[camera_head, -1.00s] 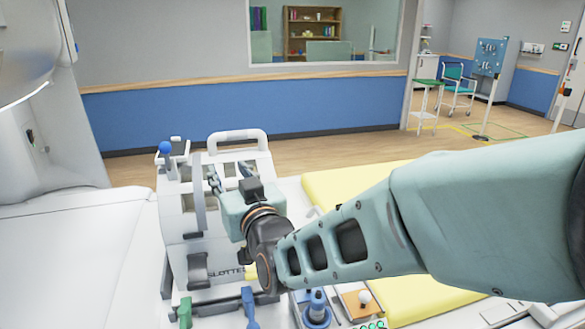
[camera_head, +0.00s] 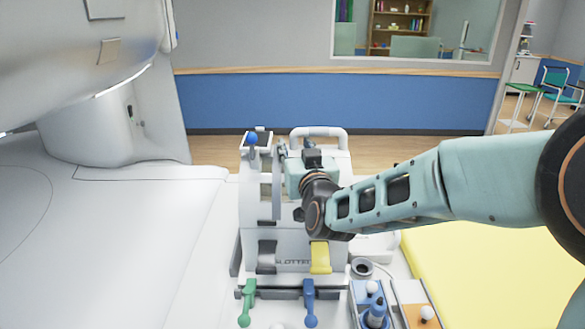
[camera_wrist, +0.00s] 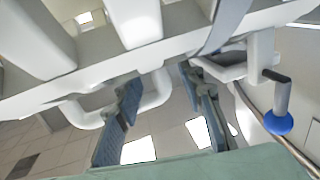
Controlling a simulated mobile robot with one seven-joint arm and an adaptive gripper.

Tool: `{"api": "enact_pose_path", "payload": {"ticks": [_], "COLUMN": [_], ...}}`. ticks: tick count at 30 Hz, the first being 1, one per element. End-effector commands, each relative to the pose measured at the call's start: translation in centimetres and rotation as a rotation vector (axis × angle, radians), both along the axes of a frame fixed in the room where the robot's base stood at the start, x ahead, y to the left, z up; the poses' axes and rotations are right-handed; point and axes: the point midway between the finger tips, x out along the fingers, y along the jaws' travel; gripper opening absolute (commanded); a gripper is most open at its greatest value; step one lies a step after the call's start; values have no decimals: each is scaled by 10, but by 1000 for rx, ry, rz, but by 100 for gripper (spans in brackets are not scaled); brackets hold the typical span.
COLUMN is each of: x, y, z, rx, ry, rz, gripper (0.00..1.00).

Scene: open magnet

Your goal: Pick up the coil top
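The coil top is a white slotted frame (camera_head: 290,241) with a rounded handle (camera_head: 318,131) at its far top edge, standing in the middle of the head view. In the wrist view, its pale bars (camera_wrist: 140,20) fill the upper part and a white loop (camera_wrist: 154,90) shows near the left finger. My gripper (camera_head: 281,158) is over the coil's upper part, its fingers pointing left. My gripper and arm hide part of the coil; contact cannot be told.
A blue-knobbed post (camera_head: 252,139) rises at the coil's left; its knob (camera_wrist: 278,122) shows in the wrist view. Green (camera_head: 246,305) and blue (camera_head: 309,305) levers stand in front. A yellow pad (camera_head: 480,270) lies right, the scanner housing (camera_head: 105,140) left.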

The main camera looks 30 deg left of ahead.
Motion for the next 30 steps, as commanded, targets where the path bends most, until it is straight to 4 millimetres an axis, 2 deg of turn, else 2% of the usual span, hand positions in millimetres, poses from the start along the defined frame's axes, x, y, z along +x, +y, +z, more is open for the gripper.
{"api": "enact_pose_path", "payload": {"ticks": [8, 18, 30], "x": [2, 2, 2], "y": [2, 2, 2], "z": [0, 0, 0], "rx": [-1, -1, -1], "ry": [-1, -1, -1], "rz": [0, 0, 0], "gripper": [36, 1, 0]}}
